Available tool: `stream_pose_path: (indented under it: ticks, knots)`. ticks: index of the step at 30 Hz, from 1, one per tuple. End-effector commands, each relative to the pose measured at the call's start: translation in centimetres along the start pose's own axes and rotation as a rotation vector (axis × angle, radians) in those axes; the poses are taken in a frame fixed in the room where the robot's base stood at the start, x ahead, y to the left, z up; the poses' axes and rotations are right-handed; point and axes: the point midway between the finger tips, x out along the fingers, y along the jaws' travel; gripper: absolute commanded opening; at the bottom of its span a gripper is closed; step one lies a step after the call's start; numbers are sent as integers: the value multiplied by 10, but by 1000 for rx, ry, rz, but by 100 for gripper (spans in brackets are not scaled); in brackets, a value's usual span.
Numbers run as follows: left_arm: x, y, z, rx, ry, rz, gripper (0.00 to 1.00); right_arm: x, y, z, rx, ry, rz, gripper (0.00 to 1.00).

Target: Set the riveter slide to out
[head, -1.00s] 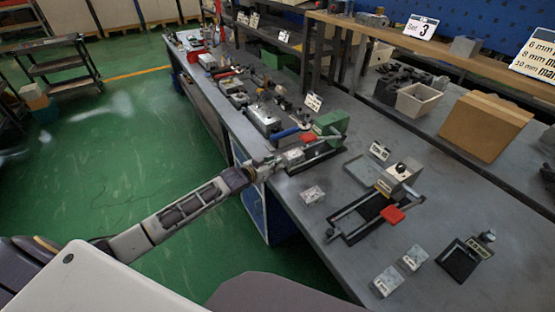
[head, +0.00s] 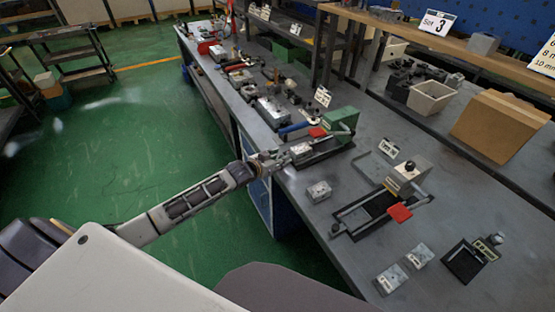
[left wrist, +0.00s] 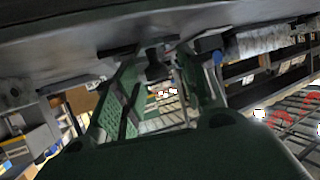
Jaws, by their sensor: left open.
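A green bench machine (head: 342,120) stands on a dark base by the near edge of the workbench, with a red tag and a small grey block (head: 302,151) at its near end. A second device, a grey block (head: 408,178) with a dark rail frame (head: 362,217) and a red paddle (head: 398,213), stands to its right. I cannot read which is the riveter. My left gripper (head: 276,161) is open at the near end of the green machine, close to the grey block; contact cannot be told. In the left wrist view a dark part shows between its fingers (left wrist: 155,62). My right gripper is out of view.
Loose grey blocks (head: 319,191) and (head: 390,279) lie on the workbench (head: 325,240). A black tray (head: 463,262) is at the right. A cardboard box (head: 500,125) and grey bin (head: 431,97) stand behind.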

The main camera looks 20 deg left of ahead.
Motion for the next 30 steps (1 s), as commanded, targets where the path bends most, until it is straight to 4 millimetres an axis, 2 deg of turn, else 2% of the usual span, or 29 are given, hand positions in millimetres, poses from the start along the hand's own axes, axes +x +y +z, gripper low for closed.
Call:
stream_pose_path:
  ticks: [11, 30]
  knots:
    - [-9, 0, 0, -1, 0, 0, 41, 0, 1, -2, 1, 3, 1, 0]
    - [-56, 0, 1, 0, 0, 0, 41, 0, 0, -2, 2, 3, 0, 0]
